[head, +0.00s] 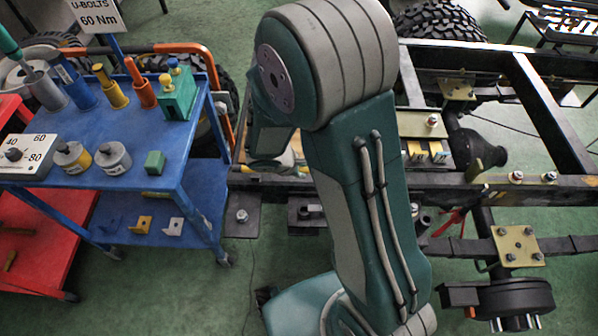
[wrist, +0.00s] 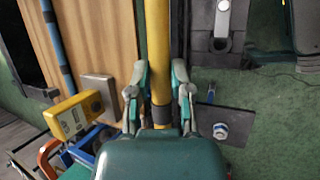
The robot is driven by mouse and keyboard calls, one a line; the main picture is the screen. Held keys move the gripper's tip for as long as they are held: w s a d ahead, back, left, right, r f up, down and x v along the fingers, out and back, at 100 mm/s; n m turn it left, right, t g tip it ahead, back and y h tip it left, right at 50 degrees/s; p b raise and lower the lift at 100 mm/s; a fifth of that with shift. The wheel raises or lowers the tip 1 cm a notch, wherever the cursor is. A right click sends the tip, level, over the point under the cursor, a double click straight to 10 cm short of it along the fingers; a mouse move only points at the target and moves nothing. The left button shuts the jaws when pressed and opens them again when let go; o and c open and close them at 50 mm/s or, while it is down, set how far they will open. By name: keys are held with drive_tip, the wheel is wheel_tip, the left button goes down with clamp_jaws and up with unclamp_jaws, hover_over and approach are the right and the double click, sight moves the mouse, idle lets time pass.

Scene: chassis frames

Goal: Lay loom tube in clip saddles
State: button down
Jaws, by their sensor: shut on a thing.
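A yellow tube, which I take to be the loom tube (wrist: 157,55), runs straight up the wrist view from between my fingers. My gripper (wrist: 160,88) is shut on it, one finger on each side. A dark band circles the tube near my palm. In the head view my arm hides my gripper and most of what lies behind it. A small yellow and a small white-fronted block (head: 437,152) sit on the chassis frame (head: 470,181) right of my arm. I cannot tell whether they are clip saddles.
A blue cart (head: 120,165) with tools and fittings stands at left, beside a red cart (head: 35,250). In the wrist view, a wooden board (wrist: 90,40) lies left of the tube, near a yellow device (wrist: 75,117). A bolted dark plate (wrist: 220,122) lies at right.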

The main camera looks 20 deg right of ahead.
drive_tip(key=w+f, duration=0.2)
drive_tip(key=w+d+f, duration=0.1)
drive_tip(key=w+f, duration=0.1)
drive_tip(key=f, duration=0.1)
drive_tip(key=shift+w+f, duration=0.25)
drive_tip(key=shift+f, duration=0.8)
drive_tip(key=shift+w+f, duration=0.15)
drive_tip(key=shift+f, duration=0.75)
drive_tip(key=shift+f, duration=0.1)
drive_tip(key=c, duration=0.5)
unclamp_jaws()
drive_tip(key=shift+c, duration=0.2)
